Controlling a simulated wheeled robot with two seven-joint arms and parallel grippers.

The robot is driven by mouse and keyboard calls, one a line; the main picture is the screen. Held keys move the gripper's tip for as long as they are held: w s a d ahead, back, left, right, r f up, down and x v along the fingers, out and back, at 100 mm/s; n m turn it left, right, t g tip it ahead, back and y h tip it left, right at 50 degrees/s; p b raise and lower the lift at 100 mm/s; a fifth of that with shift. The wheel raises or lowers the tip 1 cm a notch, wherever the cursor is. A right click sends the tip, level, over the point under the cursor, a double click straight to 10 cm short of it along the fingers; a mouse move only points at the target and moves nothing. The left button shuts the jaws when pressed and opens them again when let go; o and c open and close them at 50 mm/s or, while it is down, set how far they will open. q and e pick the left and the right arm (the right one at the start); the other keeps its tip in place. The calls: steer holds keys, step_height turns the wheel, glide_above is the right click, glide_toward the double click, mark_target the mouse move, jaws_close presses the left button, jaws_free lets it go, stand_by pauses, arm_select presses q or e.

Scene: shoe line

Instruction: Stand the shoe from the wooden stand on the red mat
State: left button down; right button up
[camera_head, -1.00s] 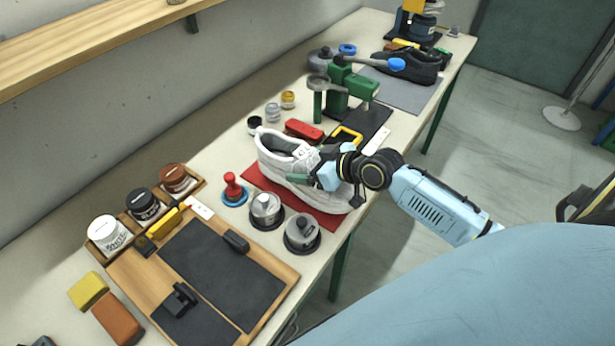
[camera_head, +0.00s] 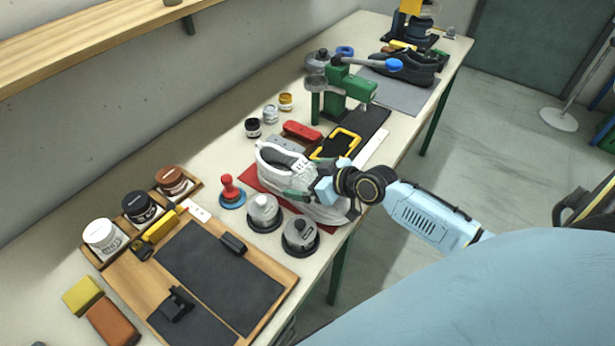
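The white shoe (camera_head: 283,166) is over the red mat (camera_head: 262,187), sole side down, its heel toward the left and its toe toward the table's front edge. It covers much of the mat, and I cannot tell whether its sole fully touches it. My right gripper (camera_head: 308,194) is at the shoe's near side, its green fingertip against the upper. It looks shut on the shoe; the other finger is hidden. The wooden stand (camera_head: 285,289), a board with dark pads at lower left, holds no shoe. My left gripper is out of view.
Two grey-lidded tins (camera_head: 264,212) and a red-handled tool (camera_head: 230,191) stand close left of the mat. A red block (camera_head: 302,131), a yellow frame (camera_head: 346,143) and a green press (camera_head: 348,88) lie behind. A dark shoe (camera_head: 412,68) is farther back.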

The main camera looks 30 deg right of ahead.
steer(key=shift+r, duration=0.2)
steer(key=shift+s+d+r, duration=0.15)
steer(key=shift+s, duration=0.1)
steer(key=p+v, duration=0.1)
steer(key=v, duration=1)
steer(key=shift+s+r, duration=0.1)
